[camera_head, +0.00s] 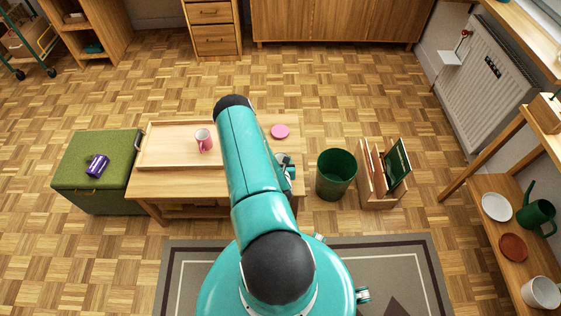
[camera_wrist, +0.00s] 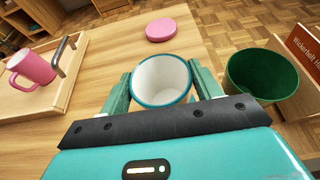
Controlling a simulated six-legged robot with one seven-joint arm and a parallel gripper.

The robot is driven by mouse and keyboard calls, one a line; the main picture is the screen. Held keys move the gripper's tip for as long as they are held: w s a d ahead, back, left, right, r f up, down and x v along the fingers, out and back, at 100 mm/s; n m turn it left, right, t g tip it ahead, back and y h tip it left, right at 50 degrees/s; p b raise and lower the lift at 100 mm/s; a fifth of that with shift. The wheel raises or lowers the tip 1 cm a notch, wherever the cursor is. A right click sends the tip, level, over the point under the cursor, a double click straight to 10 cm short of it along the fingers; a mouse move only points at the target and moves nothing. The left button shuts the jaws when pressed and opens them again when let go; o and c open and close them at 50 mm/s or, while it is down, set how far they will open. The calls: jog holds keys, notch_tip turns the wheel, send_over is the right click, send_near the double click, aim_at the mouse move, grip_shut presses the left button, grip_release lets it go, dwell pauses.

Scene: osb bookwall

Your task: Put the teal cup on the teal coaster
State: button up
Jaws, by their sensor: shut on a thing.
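The teal cup (camera_wrist: 160,78), with a teal rim and white inside, is between the two fingers of my gripper (camera_wrist: 160,88) in the wrist view. My gripper is shut on it and I look into its open top. In the head view my arm covers the cup and most of the gripper, near the right end of the low wooden table (camera_head: 160,185). I cannot tell whether the cup touches the table. I do not see a teal coaster in either view. A pink coaster (camera_head: 280,131) lies on the table beyond the gripper; it also shows in the wrist view (camera_wrist: 161,30).
A pink mug (camera_head: 203,141) stands on a wooden tray (camera_head: 160,160) at the table's left. A green bin (camera_head: 336,175) and a wooden record crate (camera_head: 382,190) stand right of the table. A green ottoman (camera_head: 75,172) with a purple mug (camera_head: 97,165) is on the left.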

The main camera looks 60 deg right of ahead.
jog(key=shift+f, duration=0.2)
jog(key=o, duration=1.1)
jog(key=shift+o, duration=0.2)
jog(key=shift+r, duration=0.2)
jog(key=v, duration=1.2)
jog(key=shift+s, duration=0.1)
